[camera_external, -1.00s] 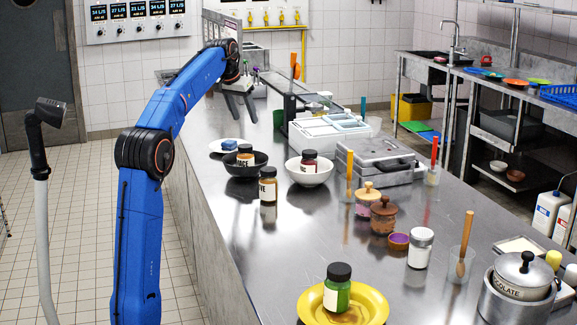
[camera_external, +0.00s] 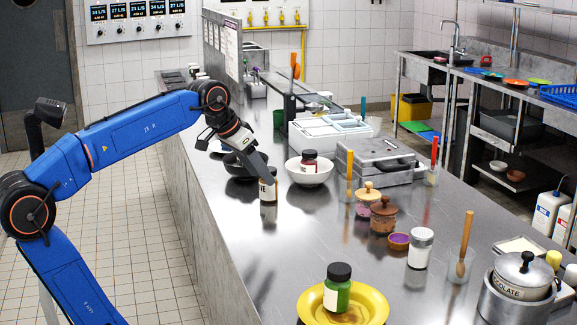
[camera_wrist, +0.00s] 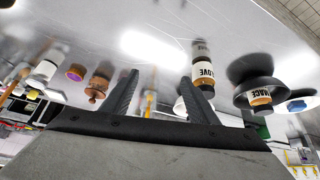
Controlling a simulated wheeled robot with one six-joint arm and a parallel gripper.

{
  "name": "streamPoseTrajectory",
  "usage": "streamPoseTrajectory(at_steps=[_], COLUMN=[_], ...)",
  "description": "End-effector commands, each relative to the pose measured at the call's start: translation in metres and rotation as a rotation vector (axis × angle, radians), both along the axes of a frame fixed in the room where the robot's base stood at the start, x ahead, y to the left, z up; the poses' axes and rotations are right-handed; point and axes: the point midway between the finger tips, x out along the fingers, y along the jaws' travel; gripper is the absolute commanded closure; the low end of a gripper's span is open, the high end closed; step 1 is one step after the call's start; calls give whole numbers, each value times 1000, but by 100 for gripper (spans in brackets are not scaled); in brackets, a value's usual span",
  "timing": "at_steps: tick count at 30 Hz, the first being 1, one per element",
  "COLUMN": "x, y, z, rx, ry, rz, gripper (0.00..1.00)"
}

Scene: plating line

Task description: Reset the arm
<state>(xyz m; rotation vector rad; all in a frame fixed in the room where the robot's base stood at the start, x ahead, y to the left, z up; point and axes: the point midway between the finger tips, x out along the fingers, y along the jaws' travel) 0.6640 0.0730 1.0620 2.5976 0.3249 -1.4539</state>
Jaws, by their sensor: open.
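My blue arm reaches in from the left over the steel counter. The same jar, labelled "LOVE" in what is readable, shows beyond the right finger in the wrist view (camera_wrist: 203,68). I cannot tell whether the finger touches it.
A dark bowl (camera_external: 236,172) lies behind the gripper, and a white bowl (camera_external: 309,175) with a red jar stands to its right. A yellow plate (camera_external: 371,303) with a green jar (camera_external: 337,287) is at the front.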

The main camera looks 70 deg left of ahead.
Motion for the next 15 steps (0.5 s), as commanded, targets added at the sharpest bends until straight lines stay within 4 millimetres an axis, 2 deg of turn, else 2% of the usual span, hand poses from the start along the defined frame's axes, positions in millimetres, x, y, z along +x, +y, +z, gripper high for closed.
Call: streamPoseTrajectory(at_steps=[1, 6, 15], x=[-13, -52, -124], y=[-19, -66, -129], z=[-8, -37, -102], rx=[0, -1, -9], ry=[-7, -28, -64], rz=[-26, -96, -217], gripper=[46, 46, 46])
